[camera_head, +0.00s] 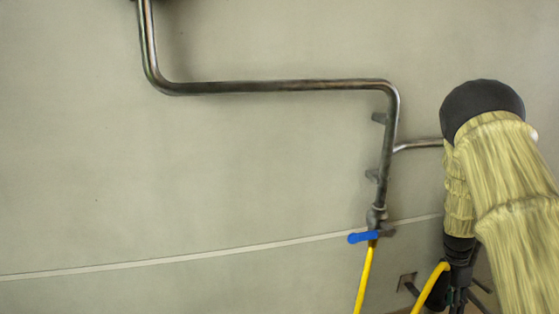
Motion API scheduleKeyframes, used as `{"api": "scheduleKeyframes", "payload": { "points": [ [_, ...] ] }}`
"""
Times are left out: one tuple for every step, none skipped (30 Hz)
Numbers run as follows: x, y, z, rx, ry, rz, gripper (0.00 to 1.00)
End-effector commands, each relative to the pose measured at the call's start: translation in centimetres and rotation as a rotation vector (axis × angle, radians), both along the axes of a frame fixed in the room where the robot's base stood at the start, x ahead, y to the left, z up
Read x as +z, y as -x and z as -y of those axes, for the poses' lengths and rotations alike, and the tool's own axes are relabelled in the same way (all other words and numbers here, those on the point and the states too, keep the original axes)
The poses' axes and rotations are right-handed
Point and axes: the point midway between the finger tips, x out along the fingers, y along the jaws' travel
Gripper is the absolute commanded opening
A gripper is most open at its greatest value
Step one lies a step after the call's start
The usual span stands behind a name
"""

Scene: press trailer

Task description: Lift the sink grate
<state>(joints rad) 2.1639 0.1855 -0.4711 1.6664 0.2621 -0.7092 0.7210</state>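No sink grate shows in this view, and no sink either. My arm, in a yellowish sleeve with a black joint cap, fills the right side. It bends over at the top and comes down to my black gripper (462,294) at the bottom edge, right of centre. The gripper's fingers are dark, small and partly cut off by the frame edge, so I cannot tell whether they are open or shut, or whether they hold anything.
A metal pipe (280,87) runs along the pale wall (120,180) and drops to a blue valve handle (362,237). A yellow hose (364,280) hangs below it. Another yellow hose section (428,288) curves beside my gripper.

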Motion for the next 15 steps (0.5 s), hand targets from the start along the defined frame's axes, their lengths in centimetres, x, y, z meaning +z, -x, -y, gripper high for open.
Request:
{"api": "scheduleKeyframes", "payload": {
  "points": [
    [1.5,0.0,0.0,0.000,0.000,0.000,0.32],
    [2.0,0.0,0.0,0.000,0.000,0.000,0.32],
    [2.5,0.0,0.0,0.000,0.000,0.000,0.32],
    [2.9,0.0,0.0,0.000,0.000,0.000,0.32],
    [3.3,0.0,0.0,0.000,0.000,0.000,0.32],
    [3.8,0.0,0.0,0.000,0.000,0.000,0.32],
    [4.2,0.0,0.0,0.000,0.000,0.000,0.32],
    [4.5,0.0,0.0,0.000,0.000,0.000,0.32],
    [4.7,0.0,0.0,0.000,0.000,0.000,0.32],
    [4.9,0.0,0.0,0.000,0.000,0.000,0.32],
    [5.2,0.0,0.0,0.000,0.000,0.000,0.32],
    [5.6,0.0,0.0,0.000,0.000,0.000,0.32],
    [5.8,0.0,0.0,0.000,0.000,0.000,0.32],
    [5.8,0.0,0.0,0.000,0.000,0.000,0.32],
    [6.0,0.0,0.0,0.000,0.000,0.000,0.32]
  ]
}}
